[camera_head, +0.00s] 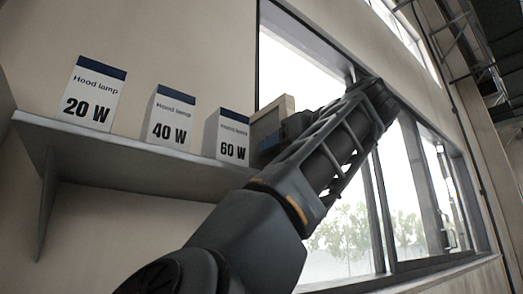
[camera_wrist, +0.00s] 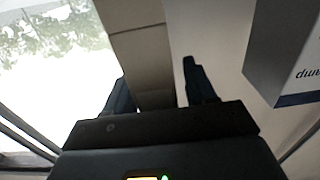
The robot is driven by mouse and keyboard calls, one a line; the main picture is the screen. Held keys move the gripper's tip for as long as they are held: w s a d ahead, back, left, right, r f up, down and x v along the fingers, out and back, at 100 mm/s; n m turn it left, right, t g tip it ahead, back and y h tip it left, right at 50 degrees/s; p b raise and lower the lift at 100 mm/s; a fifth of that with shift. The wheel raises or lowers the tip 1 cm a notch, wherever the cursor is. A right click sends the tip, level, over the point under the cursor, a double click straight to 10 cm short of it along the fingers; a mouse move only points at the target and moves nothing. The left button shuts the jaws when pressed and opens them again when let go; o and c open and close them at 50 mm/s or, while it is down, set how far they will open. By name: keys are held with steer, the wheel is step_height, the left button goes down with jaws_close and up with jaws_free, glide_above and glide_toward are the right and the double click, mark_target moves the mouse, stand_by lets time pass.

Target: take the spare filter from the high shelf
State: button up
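The shelf (camera_head: 140,150) runs along the wall at the left of the head view. A tan, flat-sided block (camera_head: 268,120), which looks like the spare filter, stands at its right end, partly hidden by my arm. In the wrist view this block (camera_wrist: 142,55) reaches down between the fingers of my gripper (camera_wrist: 155,72). The fingers are apart, one on each side of it. A gap shows between the block and the right finger; whether the left finger touches it I cannot tell. In the head view my gripper is mostly hidden behind my own arm.
Three white hood lamp boxes stand on the shelf, 20 W (camera_head: 92,95), 40 W (camera_head: 169,120) and 60 W (camera_head: 232,138). The 60 W box is closest to the block. A lamp box (camera_wrist: 290,55) is right of the fingers. A window (camera_head: 345,235) lies behind my arm.

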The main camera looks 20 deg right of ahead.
jaws_close()
stand_by(0.3)
steer(key=shift+r, duration=0.1)
